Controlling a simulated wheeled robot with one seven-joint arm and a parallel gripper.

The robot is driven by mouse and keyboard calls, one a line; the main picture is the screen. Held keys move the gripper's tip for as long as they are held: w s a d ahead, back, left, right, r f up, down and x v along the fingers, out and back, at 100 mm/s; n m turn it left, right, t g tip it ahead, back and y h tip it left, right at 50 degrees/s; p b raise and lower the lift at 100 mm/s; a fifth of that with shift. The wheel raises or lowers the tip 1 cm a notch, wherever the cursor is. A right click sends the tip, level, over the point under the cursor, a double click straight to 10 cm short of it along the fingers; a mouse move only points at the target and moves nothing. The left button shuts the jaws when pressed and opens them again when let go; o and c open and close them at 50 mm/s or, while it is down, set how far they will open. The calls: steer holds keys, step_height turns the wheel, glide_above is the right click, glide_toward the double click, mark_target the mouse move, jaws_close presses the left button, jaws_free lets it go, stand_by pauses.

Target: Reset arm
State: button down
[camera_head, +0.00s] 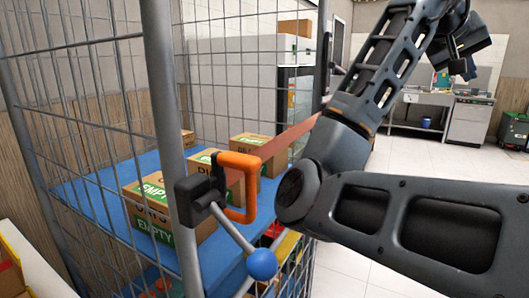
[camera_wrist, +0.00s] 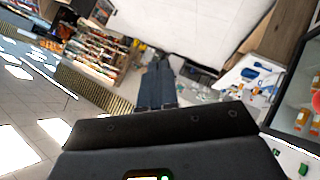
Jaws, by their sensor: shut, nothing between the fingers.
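My gripper (camera_wrist: 157,70) shows in the wrist view, with its dark fingers together and nothing between them. It points out over the room, apart from any object. In the head view my arm fills the right side, bent, with one link rising toward the top right. Dark parts at the far end of the arm show at the top right, but the fingertips cannot be made out there.
A wire cage trolley (camera_head: 165,90) stands close at left, with cardboard boxes (camera_head: 150,205) on its blue shelf (camera_head: 90,190). An orange handle (camera_head: 236,160) and a blue ball knob (camera_head: 261,263) stick out near my arm.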

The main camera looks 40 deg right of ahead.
steer(key=w+a+f+n+t+h, duration=0.3)
steer(key=w+f+n, duration=0.1)
steer(key=w+f, duration=0.25)
steer(key=w+a+f+n+t+h, duration=0.25)
steer(key=w+f+n+h, duration=0.2)
steer(key=f, duration=0.25)
steer(key=a+f+n+t+y, duration=0.65)
steer(key=a+f+t, duration=0.45)
steer(key=a+f, duration=0.5)
steer(key=s+a+f+n+t+y, duration=0.2)
steer(key=s+a+f+y, duration=0.6)
steer(key=s+a+f, duration=0.45)
steer(key=s+a+r+m+y, duration=0.1)
steer(key=s+a+m+y, duration=0.1)
steer(key=s+a, duration=0.3)
steer(key=s+a+r+m+y, duration=0.1)
steer(key=s+a+r+m, duration=0.1)
steer(key=s+a, duration=0.4)
steer(key=s+g, duration=0.1)
steer(key=s, duration=0.2)
steer(key=shift+s+a+r+y, duration=0.25)
steer(key=shift+s+r+y, duration=0.05)
steer(key=shift+s+y, duration=0.1)
